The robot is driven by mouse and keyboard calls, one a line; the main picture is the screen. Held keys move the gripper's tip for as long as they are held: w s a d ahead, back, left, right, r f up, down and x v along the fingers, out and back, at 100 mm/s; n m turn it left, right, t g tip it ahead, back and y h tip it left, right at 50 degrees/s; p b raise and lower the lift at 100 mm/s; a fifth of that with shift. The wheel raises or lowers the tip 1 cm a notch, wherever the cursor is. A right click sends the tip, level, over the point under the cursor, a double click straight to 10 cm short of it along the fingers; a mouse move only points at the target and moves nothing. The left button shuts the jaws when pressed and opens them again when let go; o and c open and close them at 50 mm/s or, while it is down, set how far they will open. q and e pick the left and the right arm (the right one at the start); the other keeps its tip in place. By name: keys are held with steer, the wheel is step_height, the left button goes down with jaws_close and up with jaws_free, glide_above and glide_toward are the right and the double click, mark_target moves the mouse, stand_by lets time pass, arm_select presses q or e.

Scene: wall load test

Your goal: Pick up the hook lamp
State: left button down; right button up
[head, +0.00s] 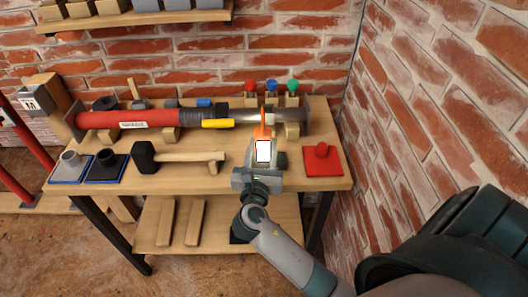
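The hook lamp (263,150) has a bright white panel and an orange upper part. It stands upright in the head view, at the front right of the wooden workbench. My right gripper (264,160) comes from the lower right and reaches the lamp from the front. The lamp shows between or just beyond its fingers. The gripper body hides the lamp's lower part, and I cannot tell whether the fingers touch it. My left gripper is not in view.
A long red and grey tool (125,119) lies on supports behind. A black-headed mallet (147,156) lies left on the workbench (220,183). A red plate with a knob (323,164) is close on the right. Red, blue and green knobs (271,86) stand behind. A brick wall (420,100) bounds the right.

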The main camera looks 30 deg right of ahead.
mark_target(262, 144)
steer(key=shift+r, duration=0.8)
step_height(262, 144, up, 2)
steer(key=shift+r, duration=0.2)
steer(key=s+d+r, duration=0.2)
steer(key=s+r, duration=0.5)
steer(key=s, duration=0.4)
steer(key=shift+s+d, duration=0.2)
steer(key=shift+d, duration=0.15)
steer(key=shift+w+a, duration=0.1)
